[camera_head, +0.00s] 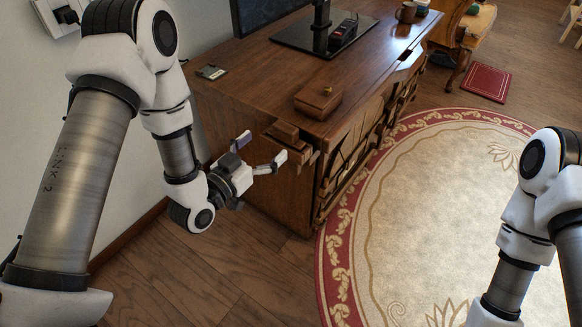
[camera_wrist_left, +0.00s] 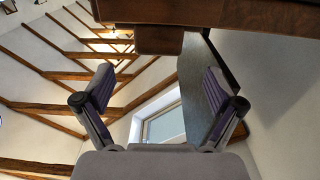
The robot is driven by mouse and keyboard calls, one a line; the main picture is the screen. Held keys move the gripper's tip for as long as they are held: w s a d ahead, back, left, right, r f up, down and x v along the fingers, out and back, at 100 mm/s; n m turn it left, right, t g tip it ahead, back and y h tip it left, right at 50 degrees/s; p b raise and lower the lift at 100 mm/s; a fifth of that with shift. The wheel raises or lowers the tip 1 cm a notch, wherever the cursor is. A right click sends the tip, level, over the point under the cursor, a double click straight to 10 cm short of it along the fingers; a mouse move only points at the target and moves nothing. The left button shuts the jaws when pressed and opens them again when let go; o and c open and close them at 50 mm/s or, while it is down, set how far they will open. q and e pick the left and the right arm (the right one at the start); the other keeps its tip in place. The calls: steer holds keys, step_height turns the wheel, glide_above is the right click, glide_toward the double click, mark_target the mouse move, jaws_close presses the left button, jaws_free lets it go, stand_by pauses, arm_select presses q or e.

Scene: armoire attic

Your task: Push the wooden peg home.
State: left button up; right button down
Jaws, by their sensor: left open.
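A short dark wooden block, which looks like the peg (camera_head: 285,131), sticks out at the near corner of the wooden desk (camera_head: 240,120), just below its top. In the left wrist view the peg (camera_wrist_left: 158,40) shows as a square-ended block against the desk's wood (camera_wrist_left: 235,14), ahead of the fingers and centred between them. My left gripper (camera_head: 262,149) is open and empty beside that corner, its fingers spread towards the peg; its open fingers also frame the left wrist view (camera_wrist_left: 158,82). I cannot tell how deep the peg sits. My right gripper is out of view.
A small wooden box (camera_head: 318,101) sits on the desk near the corner, with a monitor stand (camera_head: 318,38) and a mug (camera_head: 406,12) farther back. A wall stands at left. A round rug (camera_head: 440,190) covers open floor at right. My right arm is at the right edge.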

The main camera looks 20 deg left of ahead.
mark_target(281, 132)
arm_select(q)
steer(key=b+x, duration=0.1)
steer(key=x, duration=0.7)
steer(key=shift+s+b, duration=0.1)
steer(key=shift+b, duration=0.3)
jaws_close()
